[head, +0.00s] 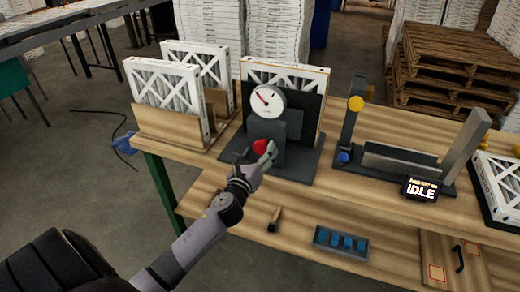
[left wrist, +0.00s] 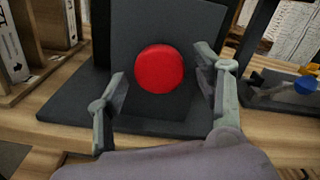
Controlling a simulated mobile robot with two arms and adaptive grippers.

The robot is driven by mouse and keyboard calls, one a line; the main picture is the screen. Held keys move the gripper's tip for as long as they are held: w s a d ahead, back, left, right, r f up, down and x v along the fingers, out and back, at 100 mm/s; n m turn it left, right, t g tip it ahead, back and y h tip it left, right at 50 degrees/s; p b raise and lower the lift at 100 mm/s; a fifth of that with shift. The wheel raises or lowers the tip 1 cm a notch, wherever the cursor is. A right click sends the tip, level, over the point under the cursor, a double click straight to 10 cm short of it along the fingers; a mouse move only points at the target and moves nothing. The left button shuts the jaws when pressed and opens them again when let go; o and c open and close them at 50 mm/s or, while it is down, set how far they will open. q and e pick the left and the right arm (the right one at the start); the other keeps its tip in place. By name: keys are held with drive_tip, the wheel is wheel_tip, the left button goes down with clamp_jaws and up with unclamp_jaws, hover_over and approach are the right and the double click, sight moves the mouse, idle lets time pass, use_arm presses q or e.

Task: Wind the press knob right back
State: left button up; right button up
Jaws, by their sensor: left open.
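The press knob is a round red knob (head: 260,147) on the front of a dark grey press (head: 295,124), below a white dial gauge (head: 266,99) with a red needle. In the left wrist view the knob (left wrist: 160,69) lies between and just beyond the fingertips. My left gripper (head: 258,158) is open in front of the knob, one finger on each side; its fingers also show in the left wrist view (left wrist: 161,82). I cannot tell whether either finger touches the knob. A framed filter (head: 308,80) stands upright in the press behind the gauge. My right gripper is not in view.
Framed filters (head: 165,95) stand in a wooden rack (head: 165,127) left of the press. A grey fixture (head: 400,163) with an IDLE display (head: 421,190) stands to the right. A blue-filled tray (head: 341,242) and small brush-like tool (head: 274,218) lie on the lower front board.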

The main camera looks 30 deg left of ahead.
use_arm(q)
drive_tip(key=shift+w, duration=0.35)
drive_tip(key=shift+c, duration=0.2)
drive_tip(key=c, duration=1.1)
